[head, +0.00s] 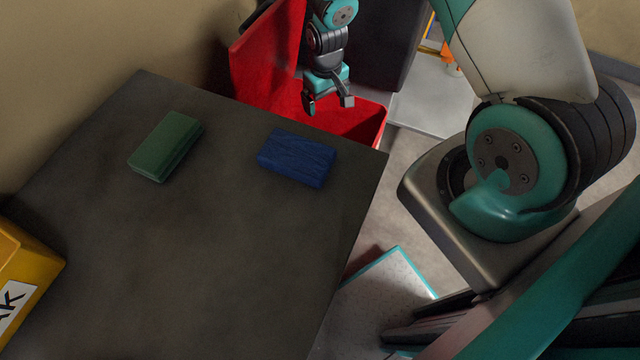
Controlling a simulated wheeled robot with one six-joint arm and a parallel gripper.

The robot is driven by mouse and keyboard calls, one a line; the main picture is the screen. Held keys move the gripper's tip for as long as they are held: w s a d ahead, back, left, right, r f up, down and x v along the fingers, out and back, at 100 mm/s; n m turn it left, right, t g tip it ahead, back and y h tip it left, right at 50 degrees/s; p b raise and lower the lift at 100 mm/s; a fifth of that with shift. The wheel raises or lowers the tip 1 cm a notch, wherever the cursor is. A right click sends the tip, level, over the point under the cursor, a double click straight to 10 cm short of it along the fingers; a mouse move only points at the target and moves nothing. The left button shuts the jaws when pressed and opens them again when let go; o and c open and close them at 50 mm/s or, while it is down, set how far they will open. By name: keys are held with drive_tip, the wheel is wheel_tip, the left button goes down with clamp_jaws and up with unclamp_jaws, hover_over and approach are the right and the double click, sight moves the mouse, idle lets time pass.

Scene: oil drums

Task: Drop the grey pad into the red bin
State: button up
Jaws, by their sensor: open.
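My gripper (328,103) is open, pointing down over the red bin (264,62), with nothing visible between its fingers. The bin stands behind the far edge of the dark table, its lid or back wall raised at the left. My arm hides part of the bin, and the visible inside shows only red. No grey pad can be made out in this view. A green pad (166,146) and a blue pad (297,157) lie apart on the table.
The dark table (200,260) has a wide clear area in the middle and front. A yellow box (25,262) with a white label stands at its left edge. A dark cabinet (378,40) stands behind the bin. A wall runs along the left.

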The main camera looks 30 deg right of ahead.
wheel_tip(320, 180, up, 10)
drive_tip(key=shift+r, duration=0.2)
idle(0.4)
